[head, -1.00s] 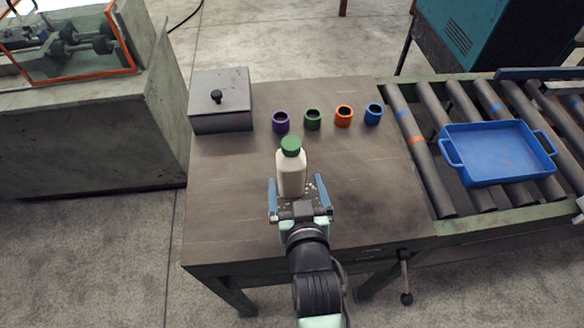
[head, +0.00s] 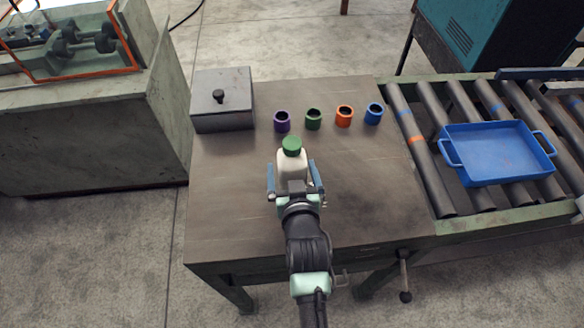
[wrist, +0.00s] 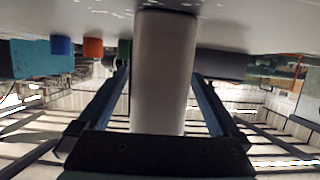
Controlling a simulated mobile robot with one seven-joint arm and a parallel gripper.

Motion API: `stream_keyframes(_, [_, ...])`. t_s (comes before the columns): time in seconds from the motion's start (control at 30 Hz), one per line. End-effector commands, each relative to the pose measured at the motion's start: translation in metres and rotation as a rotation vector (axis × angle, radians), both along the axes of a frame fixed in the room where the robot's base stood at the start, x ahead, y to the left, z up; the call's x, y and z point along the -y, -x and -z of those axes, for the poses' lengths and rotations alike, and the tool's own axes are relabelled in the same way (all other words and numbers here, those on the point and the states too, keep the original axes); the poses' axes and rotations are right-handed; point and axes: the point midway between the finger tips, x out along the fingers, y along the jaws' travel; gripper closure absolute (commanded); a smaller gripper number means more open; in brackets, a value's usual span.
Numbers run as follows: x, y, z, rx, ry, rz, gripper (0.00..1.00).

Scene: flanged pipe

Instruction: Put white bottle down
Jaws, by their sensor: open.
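The white bottle (head: 291,165) with a green cap (head: 291,146) stands upright on the dark workbench (head: 375,200), near its middle. My gripper (head: 292,166) comes in from the near side with its two blue fingers spread, one on each side of the bottle. In the wrist view the bottle's pale body (wrist: 163,75) fills the space between the fingers, and the picture is upside down. Gaps show between the bottle and both fingers there. The bottle's lower front is hidden by my gripper in the head view.
Purple (head: 282,122), green (head: 313,119), orange (head: 344,116) and blue (head: 373,114) rings stand in a row behind the bottle. A grey lidded box (head: 222,108) is at the back left. A blue tray (head: 495,153) rests on the roller conveyor (head: 432,165) at right. The bench's right front is clear.

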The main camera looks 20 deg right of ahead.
Motion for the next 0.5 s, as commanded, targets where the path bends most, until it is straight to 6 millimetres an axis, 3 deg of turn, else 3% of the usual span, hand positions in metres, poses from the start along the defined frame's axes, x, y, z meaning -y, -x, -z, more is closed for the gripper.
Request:
stream_keyframes(0.07, [0.0000,0.0003,0.0001,0.000,0.000,0.000,0.07])
stream_keyframes(0.5, [0.0001,0.0005,0.0002,-0.001,0.000,0.000,0.86])
